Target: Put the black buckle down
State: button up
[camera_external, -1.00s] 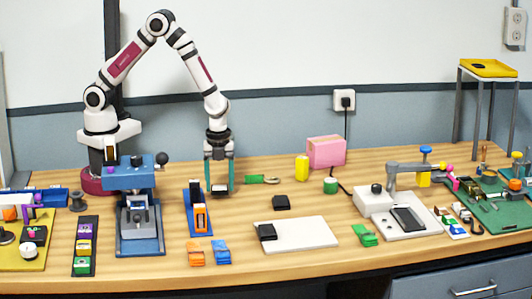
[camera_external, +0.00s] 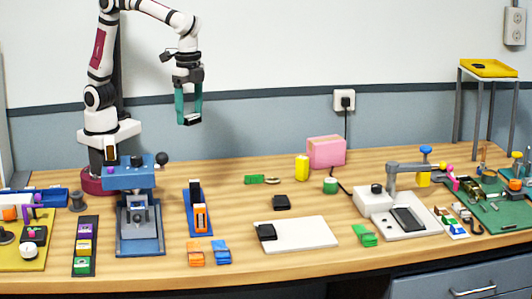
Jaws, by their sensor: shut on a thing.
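My gripper (camera_external: 189,119) has teal fingers and is shut on a black buckle (camera_external: 191,122). It holds the buckle high above the table, in front of the grey wall. Other black blocks of similar look are in view: one lies on the bare table (camera_external: 282,202), one lies on the left end of the white plate (camera_external: 267,232), and one lies on the yellow raised stand (camera_external: 479,66). The buckle's finer shape is too small to tell.
The wooden table (camera_external: 240,207) has free room in the middle. A blue press (camera_external: 138,212) stands at left, beside a blue rack (camera_external: 198,215). The white plate (camera_external: 308,233) lies in the centre. A pink box (camera_external: 326,152) and yellow cylinder (camera_external: 302,168) stand at the back.

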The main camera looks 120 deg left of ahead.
jog(key=shift+s+d+r+n, duration=0.2)
jog(key=shift+d+r+n, duration=0.25)
jog(key=shift+r, duration=0.2)
jog(key=shift+w+d+f+n, duration=0.1)
jog(key=shift+d+f+n, duration=0.05)
jog(key=shift+f+n, duration=0.2)
jog(key=w+a+f+n, duration=0.1)
jog(key=w+f+n, duration=0.2)
jog(key=f+n, duration=0.85)
jog(key=m, duration=0.3)
send_over(237, 206)
notch_tip(237, 206, down, 11)
jog(key=shift+d+f, duration=0.1)
jog(key=shift+f, duration=0.1)
notch_tip(237, 206, down, 4)
jog(key=shift+f, duration=0.1)
jog(key=shift+f, duration=0.1)
jog(key=o, duration=1.4)
